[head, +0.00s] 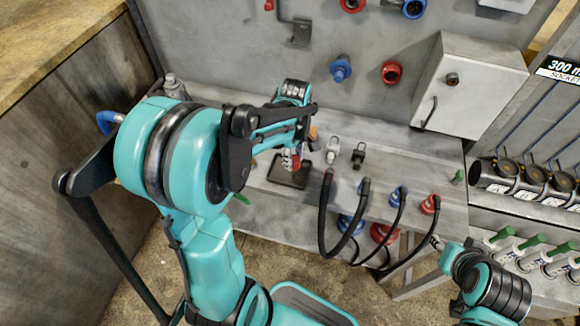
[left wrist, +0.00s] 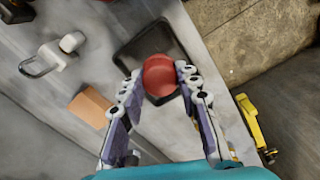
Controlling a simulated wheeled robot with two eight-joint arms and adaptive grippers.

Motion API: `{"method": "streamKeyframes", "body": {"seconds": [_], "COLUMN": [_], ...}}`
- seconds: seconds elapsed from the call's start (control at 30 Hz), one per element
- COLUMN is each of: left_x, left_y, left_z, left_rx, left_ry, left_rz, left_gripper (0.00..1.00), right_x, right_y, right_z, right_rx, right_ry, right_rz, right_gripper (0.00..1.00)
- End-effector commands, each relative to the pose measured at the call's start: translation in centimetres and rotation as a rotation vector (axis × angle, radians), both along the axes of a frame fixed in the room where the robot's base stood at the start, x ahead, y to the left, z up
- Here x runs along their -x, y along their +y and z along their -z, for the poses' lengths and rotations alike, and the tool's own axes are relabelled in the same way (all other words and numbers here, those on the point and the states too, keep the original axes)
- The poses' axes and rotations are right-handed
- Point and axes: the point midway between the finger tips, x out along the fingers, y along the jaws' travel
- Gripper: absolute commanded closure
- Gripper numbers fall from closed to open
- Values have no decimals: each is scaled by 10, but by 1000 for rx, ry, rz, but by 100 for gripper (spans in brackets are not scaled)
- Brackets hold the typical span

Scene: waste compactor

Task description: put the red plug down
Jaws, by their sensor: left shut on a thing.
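The red plug (left wrist: 160,75) shows as a round red top between the fingers of my left gripper (left wrist: 163,92) in the left wrist view. The gripper is shut on it. In the head view my left gripper (head: 291,158) points down at the black tray (head: 289,172) on the grey bench, and a little red shows at its fingertips. The tray also shows behind the plug in the left wrist view (left wrist: 133,57). I cannot tell whether the plug touches the tray.
A padlock-like metal part (head: 332,149) and a black one (head: 358,155) stand right of the tray. An orange-brown block (left wrist: 90,106) lies close by. Black hoses (head: 326,215) hang over the bench front. A grey box (head: 470,85) is on the back wall.

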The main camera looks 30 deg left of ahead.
Motion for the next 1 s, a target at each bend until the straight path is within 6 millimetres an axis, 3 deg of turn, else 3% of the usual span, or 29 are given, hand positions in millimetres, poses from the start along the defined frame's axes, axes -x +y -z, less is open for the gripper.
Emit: {"method": "streamKeyframes", "body": {"seconds": [0.17,0.27,0.53,0.93,0.97,1.0], "left_x": [-9,-10,-10,-9,-9,-9], "left_y": [19,21,20,20,20,20], "left_z": [13,17,54,58,57,57], "left_rx": [0,0,0,0,0,0], "left_ry": [0,0,0,0,0,0], "left_rz": [-1,1,1,1,1,1], "left_gripper": [100,100,100,100,60,50], "right_x": [0,0,0,0,0,0], "right_y": [0,0,0,0,0,0], "right_z": [7,9,26,28,27,27], "right_rx": [0,0,0,0,0,0], "right_ry": [0,0,0,0,0,0], "right_rz": [0,0,0,0,0,0], "right_gripper": [61,61,61,61,61,61]}}
